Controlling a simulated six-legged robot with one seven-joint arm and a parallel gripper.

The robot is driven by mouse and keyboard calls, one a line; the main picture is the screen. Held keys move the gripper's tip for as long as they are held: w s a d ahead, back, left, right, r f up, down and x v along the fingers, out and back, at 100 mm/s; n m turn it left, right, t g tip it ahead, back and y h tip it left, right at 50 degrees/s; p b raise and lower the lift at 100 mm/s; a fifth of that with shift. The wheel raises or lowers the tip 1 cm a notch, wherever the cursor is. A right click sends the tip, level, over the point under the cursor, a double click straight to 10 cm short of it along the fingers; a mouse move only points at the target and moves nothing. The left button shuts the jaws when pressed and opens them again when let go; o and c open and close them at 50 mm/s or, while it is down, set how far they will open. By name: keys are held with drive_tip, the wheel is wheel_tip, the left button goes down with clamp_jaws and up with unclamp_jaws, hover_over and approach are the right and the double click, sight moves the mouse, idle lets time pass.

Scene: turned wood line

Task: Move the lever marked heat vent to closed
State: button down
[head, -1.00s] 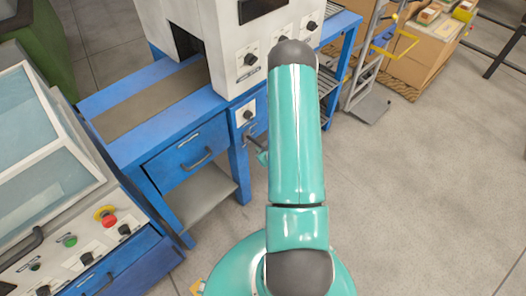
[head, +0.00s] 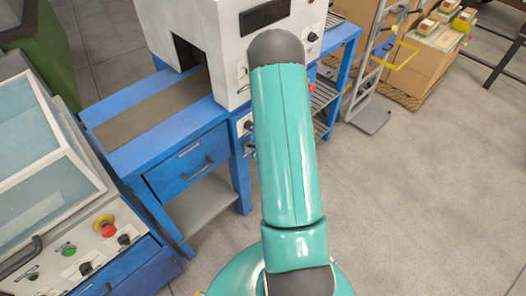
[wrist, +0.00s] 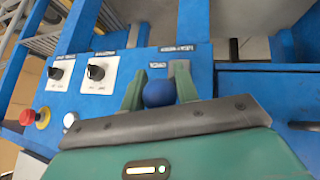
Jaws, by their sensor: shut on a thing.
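In the wrist view my gripper (wrist: 160,78) has its two green fingers on either side of a round blue knob (wrist: 158,93), shut on it, in front of the blue panel (wrist: 112,117). The knob looks like the lever's end; its shaft is hidden behind it. Small dark label plates (wrist: 178,48) sit on the panel above the fingers, with text too blurred to read, so I cannot confirm the heat vent marking or the lever's position. In the head view my arm hides the gripper and the lever.
Two black rotary dials (wrist: 96,72) and a red button (wrist: 43,117) are left of the knob. In the head view the blue bench (head: 152,157) carries a white machine (head: 222,50). A hand truck (head: 372,115) stands right; the floor (head: 420,200) is clear there.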

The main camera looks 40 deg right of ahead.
drive_tip(key=shift+r, duration=0.1)
drive_tip(key=c, duration=1.1)
unclamp_jaws()
drive_tip(key=shift+o, duration=0.2)
drive_tip(key=v, duration=1.3)
drive_tip(key=shift+s+r, duration=0.2)
drive_tip(key=shift+r, duration=0.05)
drive_tip(key=shift+a, duration=0.15)
